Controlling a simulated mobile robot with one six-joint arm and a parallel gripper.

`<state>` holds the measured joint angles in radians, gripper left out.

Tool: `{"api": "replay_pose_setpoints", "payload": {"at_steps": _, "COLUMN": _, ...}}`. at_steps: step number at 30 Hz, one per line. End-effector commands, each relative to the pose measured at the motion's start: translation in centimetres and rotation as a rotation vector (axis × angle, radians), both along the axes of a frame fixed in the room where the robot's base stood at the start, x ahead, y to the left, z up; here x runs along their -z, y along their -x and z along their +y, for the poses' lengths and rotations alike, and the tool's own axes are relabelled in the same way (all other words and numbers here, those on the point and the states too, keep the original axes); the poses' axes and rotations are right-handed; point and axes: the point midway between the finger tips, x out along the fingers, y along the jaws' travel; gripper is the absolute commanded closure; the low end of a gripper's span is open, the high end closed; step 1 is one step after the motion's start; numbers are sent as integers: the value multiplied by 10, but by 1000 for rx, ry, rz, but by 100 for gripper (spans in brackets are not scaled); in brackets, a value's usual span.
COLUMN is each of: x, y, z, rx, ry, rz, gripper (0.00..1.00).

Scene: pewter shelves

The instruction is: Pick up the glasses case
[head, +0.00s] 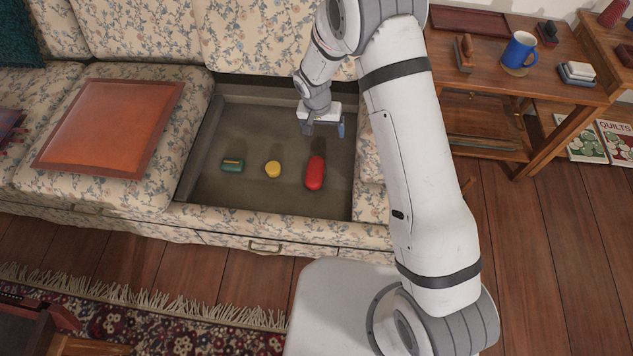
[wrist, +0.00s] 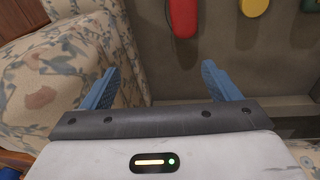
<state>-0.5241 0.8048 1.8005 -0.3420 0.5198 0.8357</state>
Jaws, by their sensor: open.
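The red, rounded, elongated case (head: 315,173), which looks like the glasses case, lies in the open grey compartment of the floral sofa, toward its right side. It also shows at the top of the wrist view (wrist: 183,17), cut off by the frame edge. My gripper (head: 323,130) is over the back right part of the compartment, beyond the red case in the head view. In the wrist view its blue fingers (wrist: 160,72) are spread apart with nothing between them, and the case is clear of them.
A round yellow object (head: 273,169) and a green box with a yellow strip (head: 232,165) lie left of the red case. The compartment's walls (head: 194,150) surround them. The floral seat edge is close to my gripper's left finger in the wrist view. A wooden table (head: 500,90) stands right.

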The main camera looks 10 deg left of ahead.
Motion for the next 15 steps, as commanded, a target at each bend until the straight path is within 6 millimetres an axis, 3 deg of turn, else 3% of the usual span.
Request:
{"api": "replay_pose_setpoints", "payload": {"at_steps": 1, "x": 50, "y": 4, "z": 11, "rx": -7, "ry": 8, "rz": 11, "gripper": 17}}
{"api": "replay_pose_setpoints", "payload": {"at_steps": 3, "x": 89, "y": 7, "z": 23, "rx": -8, "ry": 12, "rz": 16, "gripper": 17}}
{"api": "replay_pose_setpoints", "payload": {"at_steps": 6, "x": 127, "y": 13, "z": 34, "rx": -10, "ry": 16, "rz": 21, "gripper": 17}}
{"api": "replay_pose_setpoints", "payload": {"at_steps": 15, "x": 172, "y": 15, "z": 40, "rx": -8, "ry": 19, "rz": 25, "gripper": 17}}
